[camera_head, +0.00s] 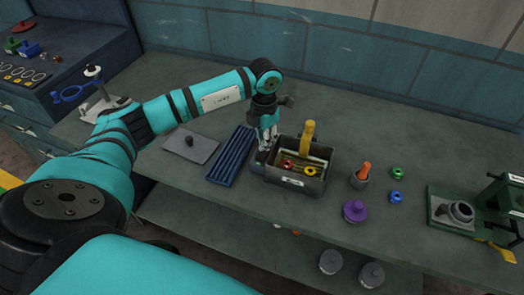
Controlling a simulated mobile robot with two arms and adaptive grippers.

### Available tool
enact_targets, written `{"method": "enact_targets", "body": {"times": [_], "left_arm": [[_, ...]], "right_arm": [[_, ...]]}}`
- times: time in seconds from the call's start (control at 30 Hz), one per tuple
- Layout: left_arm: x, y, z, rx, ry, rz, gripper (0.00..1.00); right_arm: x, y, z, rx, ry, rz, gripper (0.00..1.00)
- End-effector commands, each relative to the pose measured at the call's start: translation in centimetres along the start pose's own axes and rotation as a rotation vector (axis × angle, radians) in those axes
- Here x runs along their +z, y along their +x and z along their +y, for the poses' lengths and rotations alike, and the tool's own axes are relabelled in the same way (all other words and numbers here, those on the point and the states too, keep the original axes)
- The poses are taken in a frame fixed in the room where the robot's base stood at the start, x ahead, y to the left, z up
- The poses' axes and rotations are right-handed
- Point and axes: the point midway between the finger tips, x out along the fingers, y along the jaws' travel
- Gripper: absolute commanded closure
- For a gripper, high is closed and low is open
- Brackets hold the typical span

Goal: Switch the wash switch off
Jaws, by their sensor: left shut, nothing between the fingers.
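A dark metal wash basin (293,181) stands on the grey workbench, with a yellow upright piece (307,134) at its back and a red part (287,164) and a yellow ring (310,171) inside. A small dark box (259,160) sits against the basin's left end; it may carry the wash switch, but the switch and its position are too small to tell. My left gripper (267,147) points down just above this box, at the basin's left side. Its fingers look shut and hold nothing; whether they touch the box I cannot tell. My right gripper is out of view.
A green fixture (452,213) is far right.

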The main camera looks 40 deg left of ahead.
Motion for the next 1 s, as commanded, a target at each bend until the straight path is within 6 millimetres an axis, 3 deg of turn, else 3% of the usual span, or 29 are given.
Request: {"method": "enact_targets", "body": {"times": [0.5, 1.0], "left_arm": [[0.0, -4.2, 0.1, 0.002, -0.001, 0.001, 1.00], [0.0, -4.2, 0.1, 0.002, -0.002, 0.001, 1.00]], "right_arm": [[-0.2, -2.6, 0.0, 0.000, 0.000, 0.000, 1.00], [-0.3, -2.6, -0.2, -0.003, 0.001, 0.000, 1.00]]}}
